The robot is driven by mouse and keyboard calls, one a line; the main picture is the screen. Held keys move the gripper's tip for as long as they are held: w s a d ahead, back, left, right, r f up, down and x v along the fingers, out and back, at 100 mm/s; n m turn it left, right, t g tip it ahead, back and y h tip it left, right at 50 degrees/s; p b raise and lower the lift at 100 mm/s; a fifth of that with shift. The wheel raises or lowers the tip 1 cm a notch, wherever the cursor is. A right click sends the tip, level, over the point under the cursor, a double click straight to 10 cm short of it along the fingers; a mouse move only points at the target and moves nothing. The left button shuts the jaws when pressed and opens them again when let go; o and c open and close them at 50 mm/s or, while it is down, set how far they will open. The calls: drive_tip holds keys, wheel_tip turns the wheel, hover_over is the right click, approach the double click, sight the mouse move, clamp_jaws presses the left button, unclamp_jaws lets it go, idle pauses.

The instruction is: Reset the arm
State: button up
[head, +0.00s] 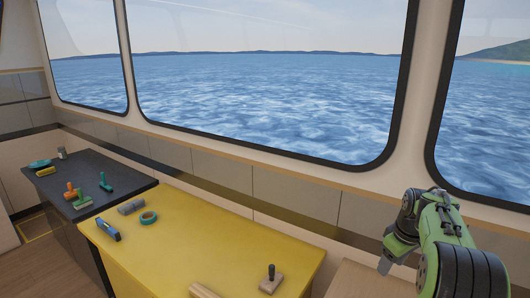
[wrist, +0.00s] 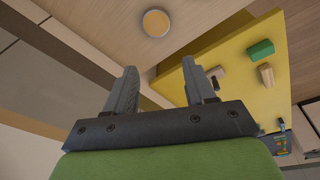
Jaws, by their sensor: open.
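My arm (head: 445,240), green with dark grey joints, is folded at the lower right of the head view, to the right of the yellow table. In the wrist view my gripper (wrist: 160,82) shows two dark grey fingers standing wide apart, with nothing between them. It is open and empty. In the head view only a dark finger (head: 385,264) seems to show below the arm's green end; the rest of the gripper is hidden.
A dark table (head: 130,179) with several small tools stands farther left. Windows line the wall behind.

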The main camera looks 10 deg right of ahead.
drive_tip(key=s+a+r+m+t+b, duration=0.1)
drive_tip(key=s+a+r, duration=0.45)
drive_tip(key=a, duration=0.35)
drive_tip(key=s+a+r+m+t+b, duration=0.1)
drive_tip(key=s+a+r, duration=0.3)
drive_tip(key=s+a, duration=0.4)
drive_tip(key=s+a+f+m, duration=0.1)
drive_tip(key=s+a+f, duration=0.2)
drive_tip(key=s, duration=0.4)
drive_tip(key=s+a+f+m+t, duration=0.1)
drive_tip(key=s+a+f, duration=0.2)
drive_tip(key=s, duration=0.5)
drive_tip(key=shift+a+b, duration=0.45)
drive_tip(key=shift+a, duration=0.35)
drive_tip(key=shift+d+r, duration=0.1)
